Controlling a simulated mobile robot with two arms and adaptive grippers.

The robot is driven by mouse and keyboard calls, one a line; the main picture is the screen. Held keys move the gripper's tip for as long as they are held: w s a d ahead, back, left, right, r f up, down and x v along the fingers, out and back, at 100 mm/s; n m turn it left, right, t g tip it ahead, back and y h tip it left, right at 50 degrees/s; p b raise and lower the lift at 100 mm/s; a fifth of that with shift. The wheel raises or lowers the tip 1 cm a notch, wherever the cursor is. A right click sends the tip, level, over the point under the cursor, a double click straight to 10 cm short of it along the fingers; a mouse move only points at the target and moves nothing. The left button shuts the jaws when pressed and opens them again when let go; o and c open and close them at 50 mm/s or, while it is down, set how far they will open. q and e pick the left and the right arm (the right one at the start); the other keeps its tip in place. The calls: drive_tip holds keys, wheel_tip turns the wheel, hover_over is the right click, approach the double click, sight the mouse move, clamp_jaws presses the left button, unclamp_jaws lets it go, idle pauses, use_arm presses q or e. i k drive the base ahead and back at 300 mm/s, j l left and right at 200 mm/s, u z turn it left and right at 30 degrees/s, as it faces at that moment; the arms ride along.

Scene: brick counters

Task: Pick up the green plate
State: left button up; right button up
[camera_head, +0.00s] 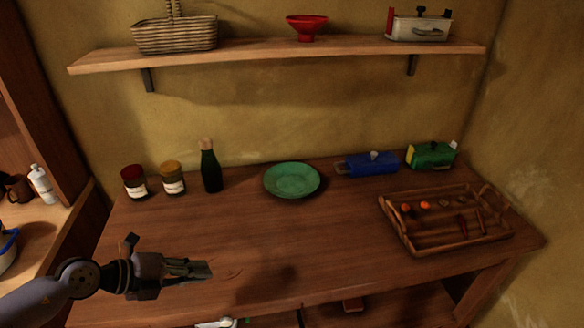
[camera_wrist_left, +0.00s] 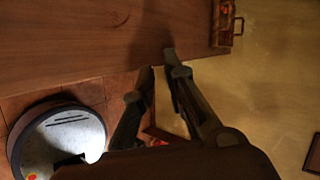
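The green plate (camera_head: 292,181) lies flat on the wooden counter (camera_head: 330,245), toward the back near the wall. My left gripper (camera_head: 208,271) is over the front left part of the counter, in front of the plate and to its left, well apart from it. In the left wrist view its two fingers (camera_wrist_left: 158,64) are apart with nothing between them. The plate does not show in the wrist view. My right gripper is not in view.
A dark bottle (camera_head: 210,169) and two jars (camera_head: 172,178) stand left of the plate. A blue box-like item (camera_head: 371,164) and a green one (camera_head: 430,155) stand right. A wooden tray (camera_head: 414,249) is front right. A shelf (camera_head: 270,54) hangs above. The counter's middle is clear.

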sight(290, 180)
drive_tip(key=i, duration=1.05)
